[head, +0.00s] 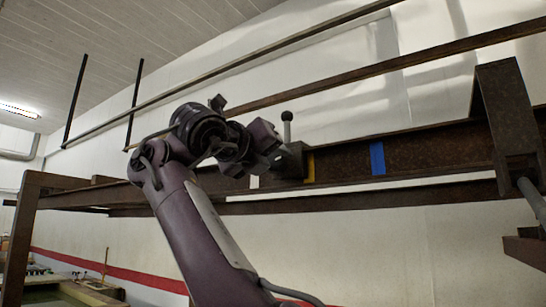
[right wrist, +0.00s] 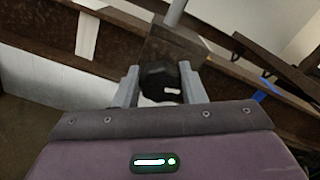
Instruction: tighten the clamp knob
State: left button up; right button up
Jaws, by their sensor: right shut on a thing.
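The clamp (head: 292,160) is a dark grey block seated on the rusty brown rail (head: 435,150), with a grey post and round-topped handle (head: 287,117) standing up from it. In the right wrist view the clamp block (right wrist: 172,44) lies just beyond a black knob (right wrist: 158,82) with a white mark on its face. My right gripper (right wrist: 158,90) has one grey finger on each side of the knob and is shut on it. In the head view my right gripper (head: 272,152) meets the clamp's left side, and the knob is hidden there. My left gripper is not in view.
Yellow tape (head: 309,166) and blue tape (head: 377,158) mark the rail right of the clamp; a white strip (head: 254,181) lies to its left. Long upper bars (head: 400,62) run above. A rusty upright bracket (head: 507,115) stands at the right.

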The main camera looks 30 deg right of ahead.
jog(key=shift+f, duration=0.1)
jog(key=o, duration=1)
jog(key=shift+a, duration=0.1)
jog(key=v, duration=0.7)
jog(key=shift+a+b, duration=0.2)
jog(key=shift+b, duration=0.15)
jog(key=shift+s+a, duration=0.1)
jog(key=shift+a, duration=0.05)
